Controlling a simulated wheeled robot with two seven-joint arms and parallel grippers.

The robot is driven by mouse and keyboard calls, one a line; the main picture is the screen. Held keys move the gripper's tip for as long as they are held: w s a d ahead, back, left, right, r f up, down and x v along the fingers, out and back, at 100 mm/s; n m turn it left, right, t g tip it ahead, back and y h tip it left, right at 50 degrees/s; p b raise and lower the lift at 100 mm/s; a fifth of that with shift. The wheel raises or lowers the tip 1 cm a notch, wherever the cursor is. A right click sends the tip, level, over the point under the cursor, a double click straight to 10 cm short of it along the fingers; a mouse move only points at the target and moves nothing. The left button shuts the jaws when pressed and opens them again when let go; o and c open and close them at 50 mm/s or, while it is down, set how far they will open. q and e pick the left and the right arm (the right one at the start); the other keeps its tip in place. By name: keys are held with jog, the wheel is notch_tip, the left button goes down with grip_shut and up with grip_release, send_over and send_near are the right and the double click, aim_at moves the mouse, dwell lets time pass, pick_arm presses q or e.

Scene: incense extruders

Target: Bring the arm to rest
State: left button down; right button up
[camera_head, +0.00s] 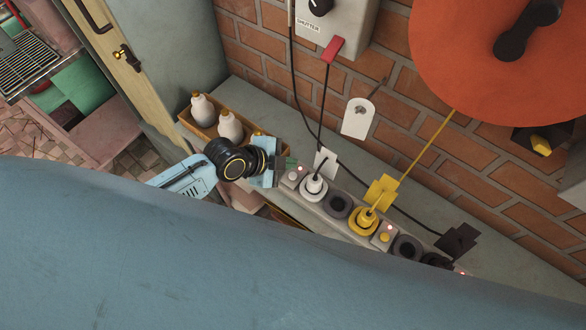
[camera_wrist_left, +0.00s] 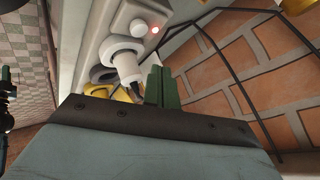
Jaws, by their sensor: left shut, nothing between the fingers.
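My left arm (camera_head: 185,178) comes in from the left, light blue with a black wrist joint. Its gripper (camera_head: 290,162) is over the near left end of a grey socket strip (camera_head: 325,208), beside the first switch. In the left wrist view the green fingers (camera_wrist_left: 162,87) are together with nothing between them. A white plug (camera_head: 314,184) sits in the white socket, and it also shows in the left wrist view (camera_wrist_left: 125,62) close to the fingers. A yellow plug (camera_head: 367,215) sits in the yellow socket. My right gripper is not in view.
A wooden tray (camera_head: 193,126) with white bottles (camera_head: 230,126) stands behind the wrist. Cords hang from the grey shutter box (camera_head: 335,25) and the orange disc (camera_head: 500,60) on the brick wall (camera_head: 395,120). A large blue surface (camera_head: 200,260) fills the front.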

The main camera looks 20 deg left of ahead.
pick_arm(q)
jog(key=shift+r+p, duration=0.4)
jog(key=shift+r, duration=0.4)
